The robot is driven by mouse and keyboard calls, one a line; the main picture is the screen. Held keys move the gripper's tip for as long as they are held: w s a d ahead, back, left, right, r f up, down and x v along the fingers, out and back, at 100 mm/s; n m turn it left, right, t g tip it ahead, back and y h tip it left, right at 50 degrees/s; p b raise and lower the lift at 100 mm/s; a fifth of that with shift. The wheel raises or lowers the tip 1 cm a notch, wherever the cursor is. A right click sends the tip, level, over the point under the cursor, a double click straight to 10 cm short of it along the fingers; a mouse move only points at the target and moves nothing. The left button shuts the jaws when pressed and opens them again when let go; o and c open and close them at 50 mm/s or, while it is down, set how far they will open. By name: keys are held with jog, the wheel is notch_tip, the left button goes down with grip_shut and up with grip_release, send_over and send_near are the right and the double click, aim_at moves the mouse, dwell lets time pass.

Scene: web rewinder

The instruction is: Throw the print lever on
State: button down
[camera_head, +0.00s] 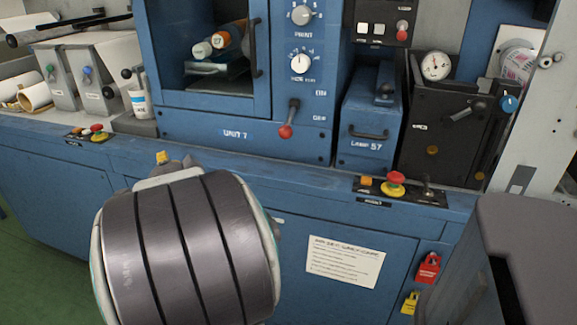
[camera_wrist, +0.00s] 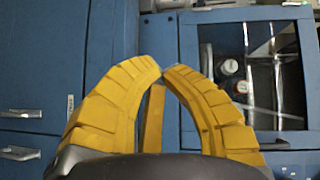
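The print lever (camera_head: 287,131) has a dark shaft and a red ball knob. It sits on the blue panel of the unit, below two dials, one marked PRINT. Its knob hangs down, slightly left of its pivot, near the lower of two labels that seem to read ON and OFF. My gripper has yellow ribbed fingers, seen in the wrist view (camera_wrist: 162,68), with the tips together and nothing between them. In the head view only a bit of yellow (camera_head: 162,157) shows beyond my arm, left of and below the lever. The lever is not visible in the wrist view.
A glass-fronted cabinet (camera_head: 258,95) with a vertical handle is left of the lever. A blue box (camera_head: 368,125) and a black gauge unit (camera_head: 440,130) stand right. A red mushroom button (camera_head: 393,183) and small controls line the ledge. A grey block fills the lower right.

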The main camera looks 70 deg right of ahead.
jog(key=s+d+f+m+h+b, duration=0.3)
jog(key=s+d+m+h+b, duration=0.15)
jog(key=s+d+m, duration=0.2)
jog(key=m+g+h+b, duration=0.7)
jog(key=m+h+b, duration=0.3)
jog(key=m+b, duration=0.35)
send_near(290, 119)
jog(key=f, duration=0.1)
jog(key=s+a+f, duration=0.1)
jog(key=f, duration=0.1)
jog(key=s+a+f+p, duration=0.1)
jog(key=f, duration=0.1)
jog(key=shift+s+f, duration=0.1)
jog(key=shift+f, duration=0.1)
jog(key=shift+b+x, duration=1.35)
jog(key=shift+x, duration=3.7)
jog(key=shift+d, duration=0.1)
